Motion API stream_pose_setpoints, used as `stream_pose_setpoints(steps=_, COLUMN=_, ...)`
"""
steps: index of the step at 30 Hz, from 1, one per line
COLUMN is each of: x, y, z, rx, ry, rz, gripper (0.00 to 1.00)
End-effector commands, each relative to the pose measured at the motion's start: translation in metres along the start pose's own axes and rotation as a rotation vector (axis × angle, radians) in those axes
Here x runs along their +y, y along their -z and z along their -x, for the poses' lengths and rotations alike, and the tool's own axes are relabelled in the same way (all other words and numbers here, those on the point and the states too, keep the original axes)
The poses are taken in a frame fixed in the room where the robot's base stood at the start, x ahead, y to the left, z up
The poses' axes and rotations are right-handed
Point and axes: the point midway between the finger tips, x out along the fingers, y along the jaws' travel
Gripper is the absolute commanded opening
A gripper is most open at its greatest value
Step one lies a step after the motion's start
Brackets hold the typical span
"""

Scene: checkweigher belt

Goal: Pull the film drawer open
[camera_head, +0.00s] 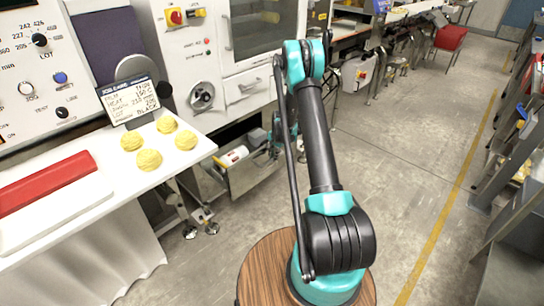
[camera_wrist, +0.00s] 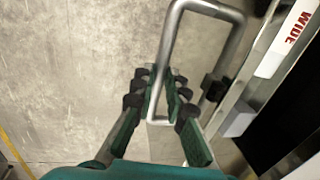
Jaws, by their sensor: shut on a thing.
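The film drawer (camera_head: 262,178) is a low grey metal tray under the white machine in the head view. It stands out from the machine, with its inside showing. A white and red roll (camera_head: 234,156) and a grey block (camera_head: 257,138) lie in it. In the wrist view its handle (camera_wrist: 178,20) is a bent metal loop. My gripper (camera_wrist: 165,100) is shut on the handle's near bar, with a finger on each side. A white label reading "WIDE" (camera_wrist: 284,45) shows beside a dark opening. In the head view my gripper (camera_head: 280,137) is partly hidden by my arm.
The white machine (camera_head: 243,91) has a smaller closed drawer and a hand wheel (camera_head: 202,96). A white table (camera_head: 190,160) with yellow dough nests and a red bar stands at left. The grey floor right of my arm is clear up to the yellow line.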

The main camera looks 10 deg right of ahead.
Motion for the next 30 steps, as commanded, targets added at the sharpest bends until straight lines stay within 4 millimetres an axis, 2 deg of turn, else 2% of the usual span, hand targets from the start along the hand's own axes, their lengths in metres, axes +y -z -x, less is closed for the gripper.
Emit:
stream_pose_setpoints(steps=11, x=0.001, y=0.0, z=0.0, rx=0.0, ry=0.001, rz=0.0, gripper=0.0)
stream_pose_setpoints(steps=12, x=0.001, y=0.0, z=0.0, rx=0.0, ry=0.001, rz=0.0, gripper=0.18)
stream_pose_setpoints(steps=16, x=0.001, y=0.0, z=0.0, rx=0.0, ry=0.001, rz=0.0, gripper=0.34)
stream_pose_setpoints(steps=26, x=0.001, y=0.0, z=0.002, rx=0.0, ry=0.001, rz=0.0, gripper=0.34)
stream_pose_setpoints(steps=30, x=0.001, y=0.0, z=0.014, rx=0.0, ry=0.001, rz=0.0, gripper=0.34)
